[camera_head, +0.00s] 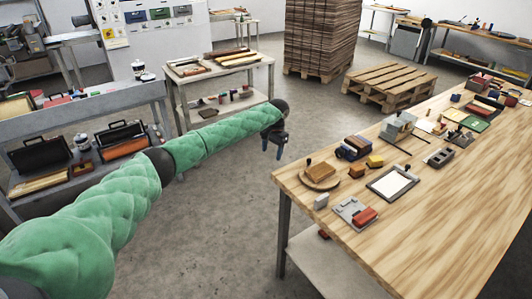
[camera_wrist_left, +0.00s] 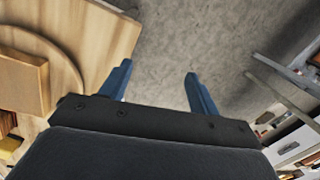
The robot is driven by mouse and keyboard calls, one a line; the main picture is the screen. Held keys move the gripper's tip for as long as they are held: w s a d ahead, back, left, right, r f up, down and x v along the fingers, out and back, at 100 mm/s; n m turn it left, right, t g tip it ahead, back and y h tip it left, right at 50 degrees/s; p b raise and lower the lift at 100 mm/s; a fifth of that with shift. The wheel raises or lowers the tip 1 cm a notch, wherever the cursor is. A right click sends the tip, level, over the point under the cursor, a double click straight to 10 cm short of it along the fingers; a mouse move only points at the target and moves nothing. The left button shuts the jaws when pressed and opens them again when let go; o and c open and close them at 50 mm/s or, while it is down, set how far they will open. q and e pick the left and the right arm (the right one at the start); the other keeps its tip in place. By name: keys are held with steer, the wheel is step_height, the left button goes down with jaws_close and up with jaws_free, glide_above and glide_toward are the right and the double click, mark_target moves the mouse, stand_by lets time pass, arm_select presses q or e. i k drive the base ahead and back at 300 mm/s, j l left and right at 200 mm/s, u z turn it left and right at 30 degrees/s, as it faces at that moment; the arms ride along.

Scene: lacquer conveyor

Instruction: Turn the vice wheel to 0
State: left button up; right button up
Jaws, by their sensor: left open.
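My left gripper (camera_head: 272,152) hangs open and empty over the floor, off the left edge of the wooden workbench (camera_head: 465,185). Its two blue fingers, spread apart, also show in the left wrist view (camera_wrist_left: 157,74) with bare floor between them. I cannot make out for sure which thing is the vice wheel. A grey block-shaped device (camera_head: 397,127) with a thin rod stands on the bench, and a dark blue device (camera_head: 353,147) sits nearer its left edge; either is too small to read. No number or dial mark is legible. My right gripper is out of view.
A round board (camera_head: 308,182) with a wooden block is near the bench's left corner; the wrist view shows a round wooden board (camera_wrist_left: 75,75) too. A clipboard (camera_head: 408,174) and red-topped block (camera_head: 364,216) lie nearby. Open floor separates the bench from the left-hand shelves.

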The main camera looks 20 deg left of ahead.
mark_target(340, 153)
steer(key=i+j+z, duration=0.1)
steer(key=j+z, duration=0.3)
steer(key=j, duration=0.2)
steer(key=j+z, duration=0.35)
steer(key=j, duration=0.3)
steer(key=j+z, duration=0.4)
steer(key=j, duration=0.2)
